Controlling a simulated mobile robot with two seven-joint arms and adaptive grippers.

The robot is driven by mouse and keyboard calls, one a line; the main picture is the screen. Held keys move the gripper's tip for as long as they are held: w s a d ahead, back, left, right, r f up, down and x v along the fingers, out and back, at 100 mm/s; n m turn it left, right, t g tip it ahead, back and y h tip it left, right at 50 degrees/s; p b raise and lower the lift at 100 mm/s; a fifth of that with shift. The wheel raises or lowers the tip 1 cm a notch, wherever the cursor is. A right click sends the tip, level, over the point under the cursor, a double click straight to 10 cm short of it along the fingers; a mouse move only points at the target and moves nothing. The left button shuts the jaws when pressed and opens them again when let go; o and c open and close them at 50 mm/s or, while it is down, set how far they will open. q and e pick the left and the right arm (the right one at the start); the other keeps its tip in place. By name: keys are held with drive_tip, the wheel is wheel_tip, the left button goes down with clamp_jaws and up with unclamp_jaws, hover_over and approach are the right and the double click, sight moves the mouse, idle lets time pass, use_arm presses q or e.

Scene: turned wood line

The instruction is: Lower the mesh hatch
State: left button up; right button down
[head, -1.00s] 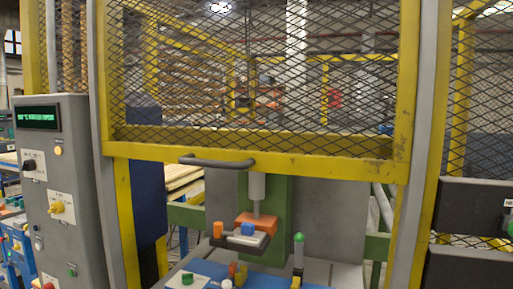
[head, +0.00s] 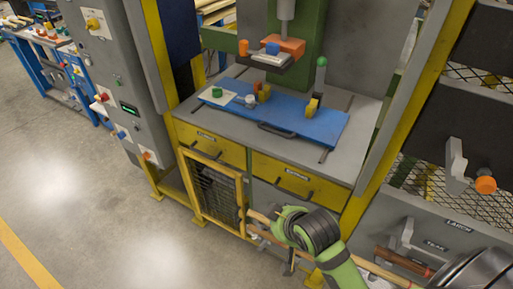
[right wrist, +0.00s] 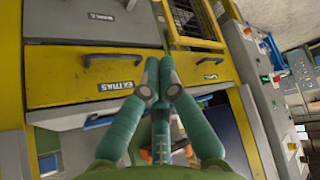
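The large yellow-framed mesh hatch with its dark bar handle is outside both current views; the head view is aimed lower, at the press bench. My right gripper (right wrist: 160,68) shows in the right wrist view in front of the yellow drawer fronts. Its teal fingers converge toward their tips, and I see nothing held between them. In the head view my green right forearm (head: 340,262) reaches in front of the lower cabinet. My left gripper is not in view.
A blue plate (head: 275,112) with small coloured parts lies on the grey bench under the press head (head: 274,60). Below are yellow drawers (head: 300,178) and a small mesh door (head: 205,190). A grey control column (head: 115,85) stands left. Open floor (head: 60,190) lies at lower left.

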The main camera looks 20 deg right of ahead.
drive_tip(key=w+d+r+t, duration=0.1)
drive_tip(key=w+r+t, duration=0.4)
drive_tip(key=r, duration=0.9)
drive_tip(key=w+r+t, duration=0.3)
drive_tip(key=w+r, duration=0.5)
drive_tip(key=r, duration=0.5)
wheel_tip(320, 180, up, 26)
drive_tip(key=s+m+t, duration=0.1)
drive_tip(key=s+t, duration=0.2)
drive_tip(key=t, duration=0.4)
drive_tip(key=shift+m, duration=0.3)
drive_tip(key=p+x, duration=0.3)
drive_tip(key=p, duration=0.1)
drive_tip(key=p+x, duration=0.4)
drive_tip(key=d+p+x, duration=0.1)
drive_tip(key=p+x, duration=0.3)
drive_tip(key=shift+r+p, duration=0.3)
drive_tip(key=shift+p, duration=0.1)
use_arm(q)
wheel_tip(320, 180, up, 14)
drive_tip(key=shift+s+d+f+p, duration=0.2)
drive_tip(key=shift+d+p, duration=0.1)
drive_tip(key=shift+p, duration=0.1)
use_arm(e)
drive_tip(key=f, duration=0.1)
drive_tip(key=s+f, duration=0.1)
drive_tip(key=f, duration=0.1)
drive_tip(key=s+f, duration=0.1)
drive_tip(key=shift+f, duration=0.2)
